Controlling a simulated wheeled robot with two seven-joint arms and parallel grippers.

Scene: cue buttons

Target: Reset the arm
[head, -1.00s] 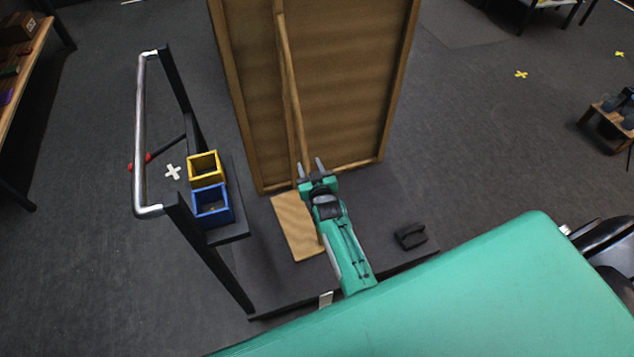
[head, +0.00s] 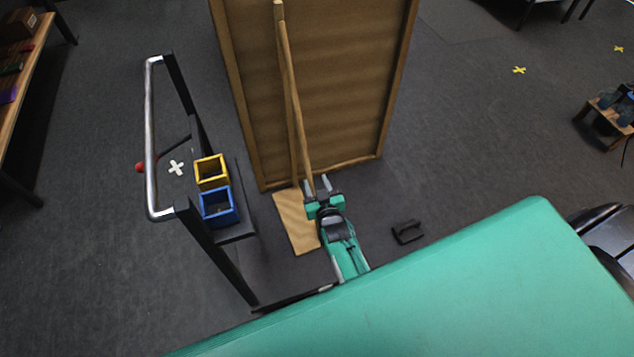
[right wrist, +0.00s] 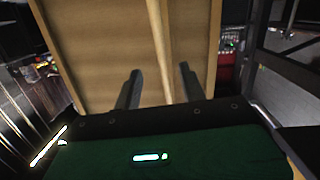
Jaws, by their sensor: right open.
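My right gripper (head: 319,185) is open and empty, its two fingers pointing up toward the tall wooden panel (head: 340,80) in the head view. The fingers also show apart in the right wrist view (right wrist: 158,85), with the panel (right wrist: 100,50) and a wooden pole (right wrist: 160,45) ahead of them. The green and grey right arm comes up from below, partly hidden by my large green body part. My left gripper is not in view. No cue buttons can be made out.
A wooden pole (head: 292,90) leans along the panel. A wooden board (head: 296,225) lies left of my arm, and a black handled block (head: 407,232) lies right. A cart with a metal handle (head: 150,130) carries a yellow bin (head: 211,172) and a blue bin (head: 218,207).

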